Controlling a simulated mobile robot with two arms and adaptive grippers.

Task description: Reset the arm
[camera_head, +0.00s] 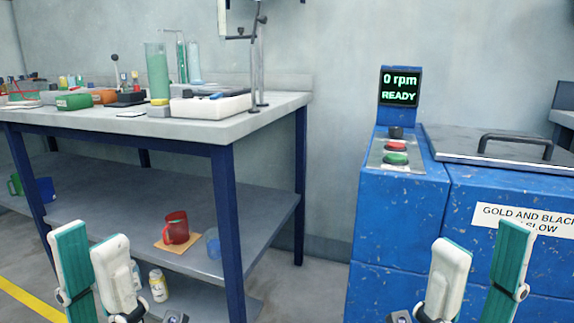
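My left gripper (92,275) is at the lower left of the head view, its white and teal fingers pointing up with a narrow gap between them. It appears to hold nothing, and it is in front of the workbench's lower shelf. My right gripper (476,277) is at the lower right, in front of the blue machine, its two fingers apart at the tips with nothing between them. Most of both arms is out of the frame.
A workbench (205,128) at left carries glassware and trays. Its shelf (120,200) holds a red mug (176,228); a can (158,285) is lower down. A blue machine (400,225) stands at right, its display (400,87) reading "0 rpm READY". Floor shows between them.

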